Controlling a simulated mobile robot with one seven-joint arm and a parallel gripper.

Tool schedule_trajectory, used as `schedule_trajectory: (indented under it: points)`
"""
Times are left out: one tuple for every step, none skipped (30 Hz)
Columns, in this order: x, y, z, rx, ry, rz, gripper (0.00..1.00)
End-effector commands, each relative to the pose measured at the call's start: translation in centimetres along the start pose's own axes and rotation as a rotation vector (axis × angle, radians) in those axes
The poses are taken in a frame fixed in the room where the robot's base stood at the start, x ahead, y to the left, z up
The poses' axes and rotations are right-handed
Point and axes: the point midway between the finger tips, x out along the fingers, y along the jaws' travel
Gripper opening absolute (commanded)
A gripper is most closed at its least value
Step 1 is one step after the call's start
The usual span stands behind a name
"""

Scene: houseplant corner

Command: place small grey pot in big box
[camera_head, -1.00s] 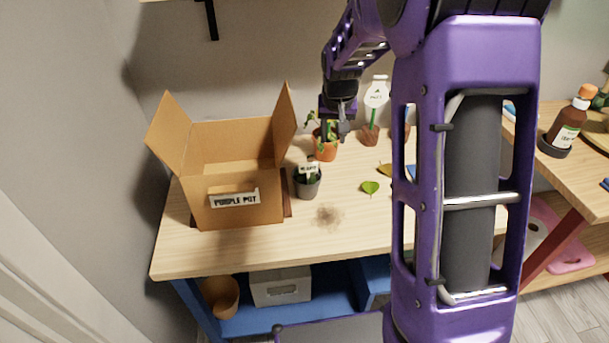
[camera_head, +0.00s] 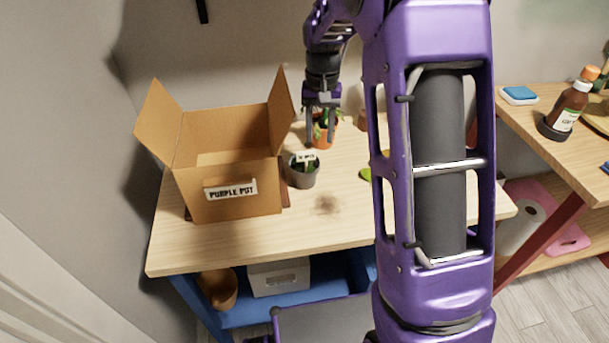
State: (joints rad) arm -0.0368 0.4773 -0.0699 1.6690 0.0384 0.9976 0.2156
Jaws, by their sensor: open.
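The small grey pot (camera_head: 302,178) stands upright on the wooden table, just right of the box. It holds dark soil or a small plant and a white label. The big cardboard box (camera_head: 232,204) stands open at the table's left side, flaps up, with a "PURPLE POT" label on its front. I see no pot inside, though its floor is mostly hidden. My gripper (camera_head: 321,138) is open and points down above and behind the grey pot, in front of the orange pot (camera_head: 323,137). I cannot tell its exact height or whether it touches anything.
The orange pot with a leafy plant stands close behind the grey pot. A green leaf (camera_head: 365,174) lies to the right, partly behind my arm. A brown bottle (camera_head: 567,108) stands on the right table.

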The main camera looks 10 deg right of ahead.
Motion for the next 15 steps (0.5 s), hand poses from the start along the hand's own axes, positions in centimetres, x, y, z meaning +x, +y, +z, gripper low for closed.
schedule_trajectory:
  points:
    - [0.9, 0.0, 0.0, 0.0, -0.002, 0.0, 0.43]
    - [1.2, 0.0, 0.0, 0.0, -0.002, 0.0, 0.43]
    - [1.6, 0.0, 0.0, 0.0, -0.001, 0.0, 0.43]
    - [1.8, 0.0, 0.0, 0.0, 0.0, 0.0, 0.43]
    - [1.9, 0.0, 0.0, 0.0, -0.001, 0.0, 0.43]
    - [2.1, 0.0, 0.0, 0.0, -0.001, 0.0, 0.43]
    - [2.2, 0.0, 0.0, 0.0, -0.001, 0.0, 0.43]
    - [2.3, 0.0, 0.0, 0.0, -0.001, 0.0, 0.43]
    - [2.5, 0.0, 0.0, 0.0, -0.001, 0.0, 0.43]
    - [2.8, 0.0, 0.0, 0.0, -0.001, 0.0, 0.43]
    - [3.1, 0.0, 0.0, 0.0, -0.001, 0.0, 0.43]
    - [3.5, 0.0, 0.0, 0.0, -0.001, 0.0, 0.43]
    - [4.0, 0.0, 0.1, 0.0, -0.001, 0.0, 0.43]
    - [4.5, 0.1, 0.1, 0.0, -0.002, 0.0, 0.43]
    - [5.2, 0.1, 0.1, 0.0, -0.002, 0.0, 0.43]
